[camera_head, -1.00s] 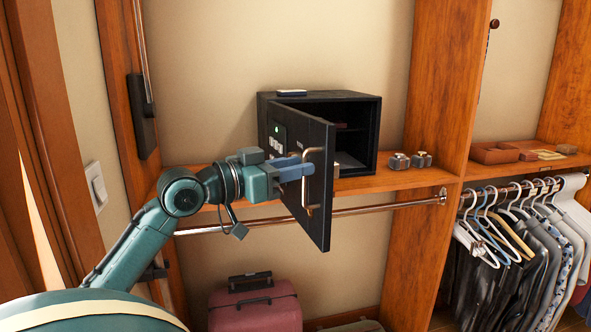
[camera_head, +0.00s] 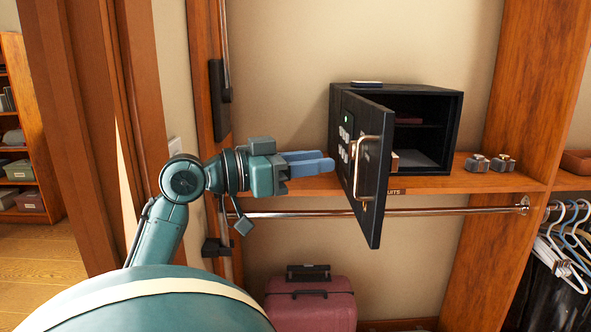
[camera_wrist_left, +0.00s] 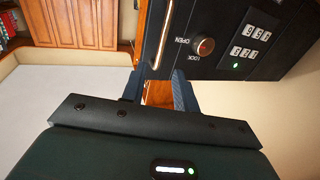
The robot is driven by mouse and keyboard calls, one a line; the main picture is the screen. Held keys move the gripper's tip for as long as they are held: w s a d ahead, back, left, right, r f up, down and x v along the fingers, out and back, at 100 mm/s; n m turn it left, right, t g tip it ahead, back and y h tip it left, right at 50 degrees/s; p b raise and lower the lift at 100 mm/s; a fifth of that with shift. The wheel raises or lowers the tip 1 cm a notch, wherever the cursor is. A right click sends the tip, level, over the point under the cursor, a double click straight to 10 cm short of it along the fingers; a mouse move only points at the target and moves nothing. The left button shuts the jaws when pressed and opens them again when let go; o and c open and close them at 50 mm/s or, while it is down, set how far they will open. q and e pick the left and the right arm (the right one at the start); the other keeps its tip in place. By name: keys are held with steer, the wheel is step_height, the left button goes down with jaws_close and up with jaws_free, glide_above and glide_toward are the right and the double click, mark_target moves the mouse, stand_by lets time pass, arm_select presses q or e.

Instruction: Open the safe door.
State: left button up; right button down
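The black safe (camera_head: 393,91) stands on the wooden shelf, and its inside shows. Its door (camera_head: 374,222) is swung well out toward me, with a metal bar handle (camera_head: 361,180) on its front face. My left gripper (camera_head: 333,163) is just left of the door, apart from the handle. In the left wrist view the two fingers (camera_wrist_left: 157,92) are spread with nothing held between them. My right gripper is out of view.
The shelf (camera_head: 460,182) carries small metal items (camera_head: 489,163) right of the safe. A clothes rail (camera_head: 430,211) runs below it. A red suitcase (camera_head: 310,305) stands underneath. A wooden upright (camera_head: 205,120) is close behind my left arm.

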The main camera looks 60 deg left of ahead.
arm_select(q)
steer(key=shift+s+a, duration=0.15)
steer(key=shift+s, duration=0.55)
steer(key=shift+s+a, duration=0.1)
steer(key=shift+s, duration=0.6)
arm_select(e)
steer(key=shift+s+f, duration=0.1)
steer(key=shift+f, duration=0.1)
